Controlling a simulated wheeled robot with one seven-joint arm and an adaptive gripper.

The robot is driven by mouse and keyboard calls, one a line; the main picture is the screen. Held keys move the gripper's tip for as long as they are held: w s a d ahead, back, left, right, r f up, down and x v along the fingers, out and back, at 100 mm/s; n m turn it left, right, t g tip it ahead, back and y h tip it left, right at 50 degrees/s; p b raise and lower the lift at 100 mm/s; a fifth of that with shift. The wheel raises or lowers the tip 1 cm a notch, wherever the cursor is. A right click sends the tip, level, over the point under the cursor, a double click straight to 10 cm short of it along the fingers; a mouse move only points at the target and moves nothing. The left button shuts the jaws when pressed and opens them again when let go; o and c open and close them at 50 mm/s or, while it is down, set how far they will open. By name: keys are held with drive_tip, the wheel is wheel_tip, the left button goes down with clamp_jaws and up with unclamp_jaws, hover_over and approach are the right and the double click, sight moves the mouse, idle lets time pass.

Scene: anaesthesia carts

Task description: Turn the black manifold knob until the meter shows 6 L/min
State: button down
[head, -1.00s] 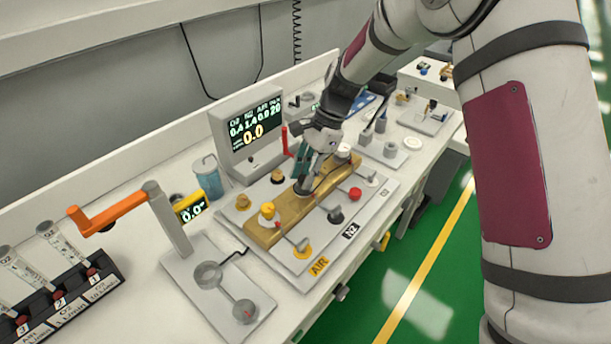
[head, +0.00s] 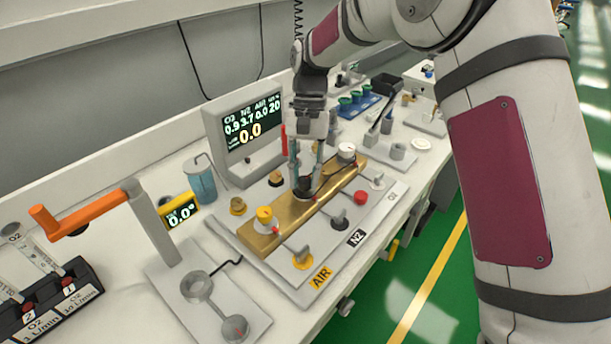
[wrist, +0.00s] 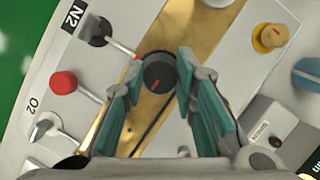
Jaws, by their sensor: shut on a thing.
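The black manifold knob (wrist: 159,74) sits on the brass manifold bar (head: 258,243), between the yellow knob (head: 264,215) and the white knob (head: 346,152). The meter screen (head: 251,125) behind the manifold shows a row reading about 0.9, 3.7, 0.0, 20 and a large yellow 0.0 below.
An orange crank arm (head: 85,216) and a small yellow display (head: 181,213) stand at left. A blue cup (head: 201,181) is near the meter.

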drive_tip(key=n+h, duration=0.1)
drive_tip(key=n, duration=0.1)
drive_tip(key=n+h+b, duration=0.1)
drive_tip(key=n, duration=0.2)
drive_tip(key=shift+a+n+t, duration=0.1)
drive_tip(key=shift+n+t, duration=0.2)
drive_tip(key=n, duration=0.2)
drive_tip(key=n+t+h, duration=0.1)
drive_tip(key=n, duration=0.2)
drive_tip(key=shift+h, duration=0.3)
drive_tip(key=c, duration=1.3)
unclamp_jaws()
drive_tip(key=v, duration=1.2)
